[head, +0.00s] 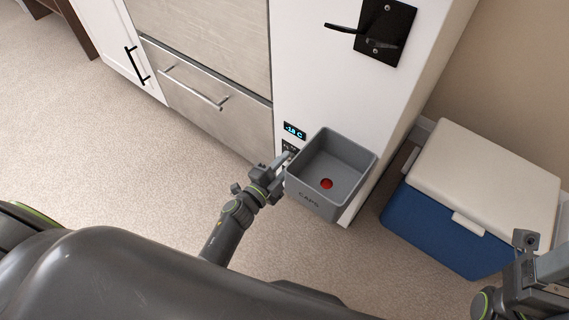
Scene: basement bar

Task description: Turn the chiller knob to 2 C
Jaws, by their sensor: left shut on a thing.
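The chiller's small display (294,131) is on the white cabinet side and glows blue; it seems to read -18 C. Just below it is a small dark dial panel (289,146) with pale marks too small to read. My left gripper (286,161) reaches up to this panel from below, its fingers shut on the chiller knob. The knob itself is hidden by the fingers. My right gripper (533,262) shows only in part at the right edge, away from the chiller; its fingertips cannot be made out.
A grey box marked CAPS (309,198), with a red cap (326,184) inside, juts out right beside my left gripper. A blue cooler with a white lid (490,175) stands on the floor at right. A black bracket with a lever (385,30) is above. The carpet at left is clear.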

